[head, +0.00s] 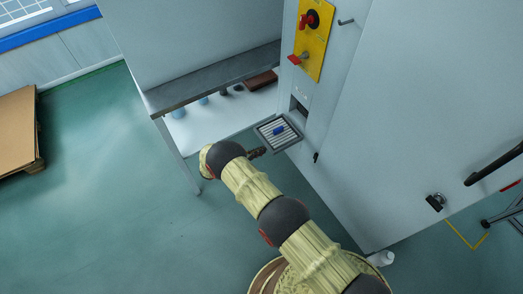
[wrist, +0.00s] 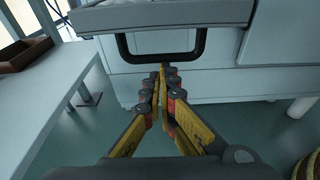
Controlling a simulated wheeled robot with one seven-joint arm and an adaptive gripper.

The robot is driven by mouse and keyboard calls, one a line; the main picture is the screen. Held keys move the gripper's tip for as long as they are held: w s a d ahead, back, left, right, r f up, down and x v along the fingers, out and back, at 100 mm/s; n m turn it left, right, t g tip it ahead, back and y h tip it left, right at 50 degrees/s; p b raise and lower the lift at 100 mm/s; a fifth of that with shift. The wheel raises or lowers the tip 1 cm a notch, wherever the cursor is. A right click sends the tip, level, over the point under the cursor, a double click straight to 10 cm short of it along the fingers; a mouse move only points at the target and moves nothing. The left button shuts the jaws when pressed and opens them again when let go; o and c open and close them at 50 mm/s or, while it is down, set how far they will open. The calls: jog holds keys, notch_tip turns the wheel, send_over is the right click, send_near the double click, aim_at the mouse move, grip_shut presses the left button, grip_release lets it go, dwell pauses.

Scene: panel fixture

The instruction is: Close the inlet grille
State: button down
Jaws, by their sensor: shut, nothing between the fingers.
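The inlet grille (head: 268,137) is a small grey slatted panel that stands out from the front of the cabinet, open, below a dark recess (head: 299,106). A small blue object (head: 279,130) shows on its slats. My gripper (head: 259,152) is at the grille's lower left edge in the head view. In the wrist view a grey slab, seemingly the grille's edge and underside (wrist: 165,14), crosses the top, with a black bar handle (wrist: 123,47) below it. My gripper (wrist: 163,72) is shut and empty, its tips close to the handle's lower bar; contact cannot be told.
A yellow panel (head: 322,35) with red switches is on the cabinet (head: 380,110) above the grille. A workbench (head: 215,80) with a brown tray (head: 262,80) on its lower shelf stands to the left. Open green floor (head: 100,200) lies at the left.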

jog(key=shift+s+r+g+y+p, duration=0.1)
jog(key=shift+r+g+y+p, duration=0.2)
jog(key=shift+r+y+p, duration=0.2)
jog(key=r+g+y+p, duration=0.1)
jog(key=r+p, duration=0.2)
jog(key=r+g+y+p, duration=0.1)
jog(key=r+y+p, duration=0.1)
jog(key=r+p, duration=0.2)
jog(key=r+g+y+p, duration=0.1)
jog(key=r+p, duration=0.3)
jog(key=shift+s+a, duration=0.2)
jog(key=shift+a, duration=0.2)
jog(key=w+d+r+g+y+p, duration=0.1)
jog(key=w+d+r+y+p, duration=0.1)
jog(key=r+p, duration=0.4)
jog(key=w+d+r+g+y+p, duration=0.2)
jog(key=w+d+r+y+p, duration=0.1)
jog(key=d+r+p, duration=0.3)
jog(key=shift+w+d+r+g+y, duration=0.3)
jog(key=shift+w+d+r, duration=0.1)
jog(key=shift+w+r, duration=0.15)
